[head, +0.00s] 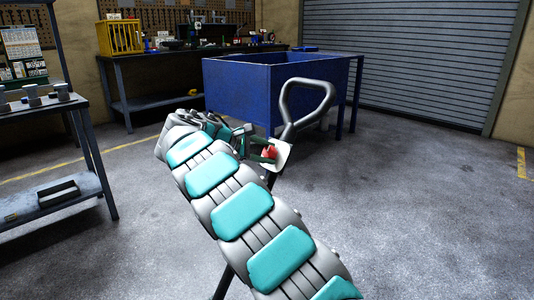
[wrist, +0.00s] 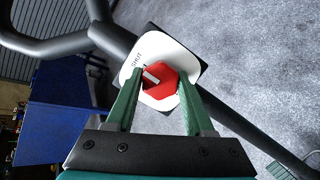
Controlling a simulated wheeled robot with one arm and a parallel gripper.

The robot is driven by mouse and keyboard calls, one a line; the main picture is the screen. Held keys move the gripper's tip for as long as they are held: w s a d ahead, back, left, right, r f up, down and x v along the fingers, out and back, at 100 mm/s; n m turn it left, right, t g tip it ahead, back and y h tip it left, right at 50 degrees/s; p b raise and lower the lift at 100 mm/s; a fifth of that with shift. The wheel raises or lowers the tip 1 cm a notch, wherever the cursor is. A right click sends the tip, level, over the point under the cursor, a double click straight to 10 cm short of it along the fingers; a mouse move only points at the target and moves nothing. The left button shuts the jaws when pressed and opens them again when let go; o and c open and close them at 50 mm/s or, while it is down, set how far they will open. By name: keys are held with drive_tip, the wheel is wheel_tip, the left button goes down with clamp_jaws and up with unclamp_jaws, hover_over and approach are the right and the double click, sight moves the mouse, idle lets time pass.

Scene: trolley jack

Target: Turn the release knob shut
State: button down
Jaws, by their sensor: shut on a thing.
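The red release knob (wrist: 160,86) sits on a white plate (wrist: 190,58) on the jack's handle shaft. The plate carries the word SHUT near its left edge. A pale pointer mark shows on the knob's left part, on the side nearer that word; its exact aim is hard to tell. My gripper (wrist: 162,82) is shut on the knob, one green finger on each side. In the head view the red knob (head: 268,153) and white plate (head: 279,158) show just beyond my gripper (head: 265,151), partly covered by it.
The jack's grey looped handle (head: 305,84) rises behind the plate. A blue bin (head: 235,88) stands behind it. A workbench with a yellow crate (head: 120,37) is at the back, and a shelf cart (head: 50,195) is at left. The floor at right is clear.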

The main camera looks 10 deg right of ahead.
idle(0.3)
drive_tip(key=shift+c, duration=1.4)
unclamp_jaws()
drive_tip(key=v, duration=0.7)
drive_tip(key=shift+a+r, duration=0.15)
drive_tip(key=shift+a, duration=0.1)
drive_tip(key=shift+s, duration=0.15)
